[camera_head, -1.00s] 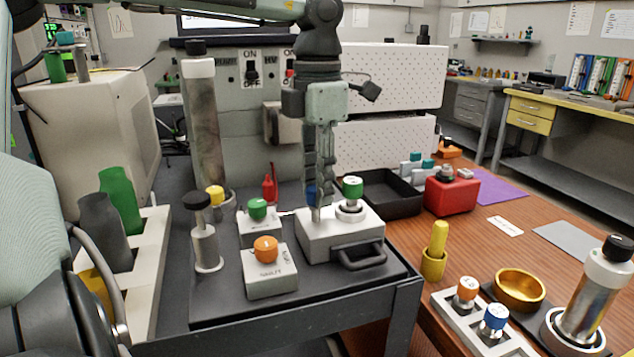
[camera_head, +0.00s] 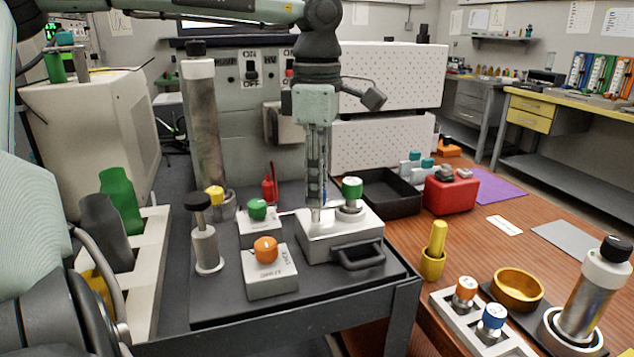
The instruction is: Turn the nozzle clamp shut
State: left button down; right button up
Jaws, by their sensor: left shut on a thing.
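My left gripper (camera_head: 316,214) points straight down over the white block (camera_head: 343,226), which has a dark handle (camera_head: 358,255) at its front. The fingers are shut on a small part at the block's left top. The fingers hide most of it, and I take it for the nozzle clamp, though I cannot make out its shape. A green-capped metal post (camera_head: 351,193) stands on the same block, just right of the fingers. My right gripper is not in view.
An orange-knobbed box (camera_head: 270,280), a green-knobbed box (camera_head: 259,228) and a black-topped plunger (camera_head: 206,250) stand left of the block. A black tray (camera_head: 395,190) and a red box (camera_head: 451,194) lie behind right. A yellow peg (camera_head: 433,262) stands to the right.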

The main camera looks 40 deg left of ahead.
pick_arm(q)
jog(key=shift+r, duration=0.1)
dwell(0.3)
jog(key=c, duration=1.2)
grip_release()
notch_tip(320, 180, up, 12)
